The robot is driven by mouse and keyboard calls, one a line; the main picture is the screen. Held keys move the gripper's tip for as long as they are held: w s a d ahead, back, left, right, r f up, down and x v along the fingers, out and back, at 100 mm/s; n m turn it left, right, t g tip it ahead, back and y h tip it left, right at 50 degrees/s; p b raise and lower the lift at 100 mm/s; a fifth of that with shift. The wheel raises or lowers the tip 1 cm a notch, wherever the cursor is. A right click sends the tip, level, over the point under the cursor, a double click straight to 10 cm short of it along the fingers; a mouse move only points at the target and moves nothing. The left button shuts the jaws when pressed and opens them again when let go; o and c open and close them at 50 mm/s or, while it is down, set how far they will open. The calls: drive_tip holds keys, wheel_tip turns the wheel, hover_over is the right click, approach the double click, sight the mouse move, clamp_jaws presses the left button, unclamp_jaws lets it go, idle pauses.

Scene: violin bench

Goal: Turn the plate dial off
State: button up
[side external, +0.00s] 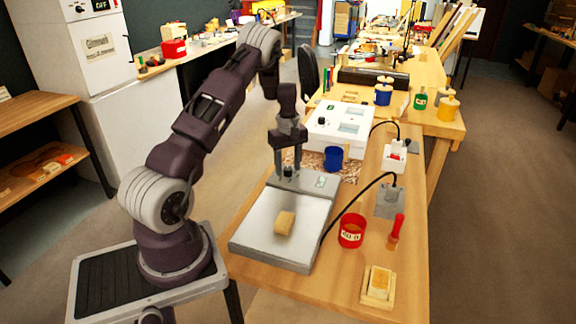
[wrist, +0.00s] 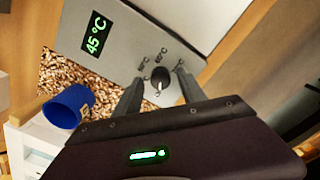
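The hot plate (side external: 262,218) lies on the bench in the side view, with a yellowish block (side external: 285,222) on its pale top. Its control panel shows in the wrist view (wrist: 185,45), with a green "45 °C" display (wrist: 96,32). The plate dial (wrist: 160,78) is a dark round knob with a light pointer, and temperature marks surround it. My gripper (side external: 288,172) points down over the panel. In the wrist view its two fingers (wrist: 159,78) are open, one on each side of the dial. I cannot tell whether they touch it.
A blue cup (side external: 333,158) and a white instrument box (side external: 338,127) stand behind the plate. A red cup (side external: 352,231), a red-handled tool (side external: 396,230) and a block on a wooden base (side external: 378,284) are to its right.

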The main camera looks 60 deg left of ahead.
sight(288, 168)
wheel_tip(288, 168, up, 7)
drive_tip(key=shift+r, duration=0.1)
idle(0.3)
drive_tip(key=s+d+r+m+t, duration=0.3)
drive_tip(key=d+r+m, duration=0.5)
drive_tip(key=d+r, duration=1.3)
drive_tip(key=s+d+m+t, duration=0.2)
drive_tip(key=s+d+m, duration=0.8)
drive_tip(key=s+d, duration=0.5)
drive_tip(key=s, duration=0.4)
drive_tip(key=shift+f+t, duration=0.2)
drive_tip(key=shift+t, duration=0.1)
